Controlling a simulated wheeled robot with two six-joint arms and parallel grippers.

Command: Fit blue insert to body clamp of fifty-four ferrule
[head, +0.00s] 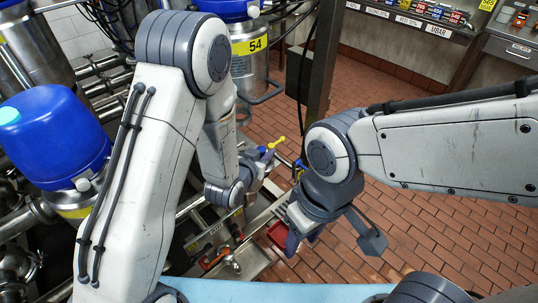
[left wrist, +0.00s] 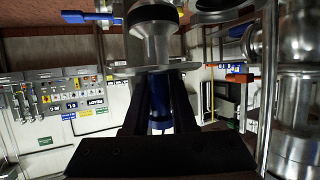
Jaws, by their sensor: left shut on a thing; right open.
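My left gripper (head: 262,165) is shut on a small blue insert (head: 262,149), near the middle of the head view. In the left wrist view the dark blue insert (left wrist: 160,98) shows between the two dark fingers. A steel flanged ferrule (left wrist: 153,42) lies just beyond the fingertips there; I cannot tell whether they touch. A yellow handle (head: 277,142) shows beside the left gripper. The steel valve body with the yellow 54 tag (head: 249,45) stands above and behind it. My right gripper (head: 332,232) is open and empty, lower right. The body clamp is not clearly seen.
A blue valve actuator (head: 50,138) and steel pipes crowd the left. A dark post (head: 318,60) stands behind. The brick floor at right is clear.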

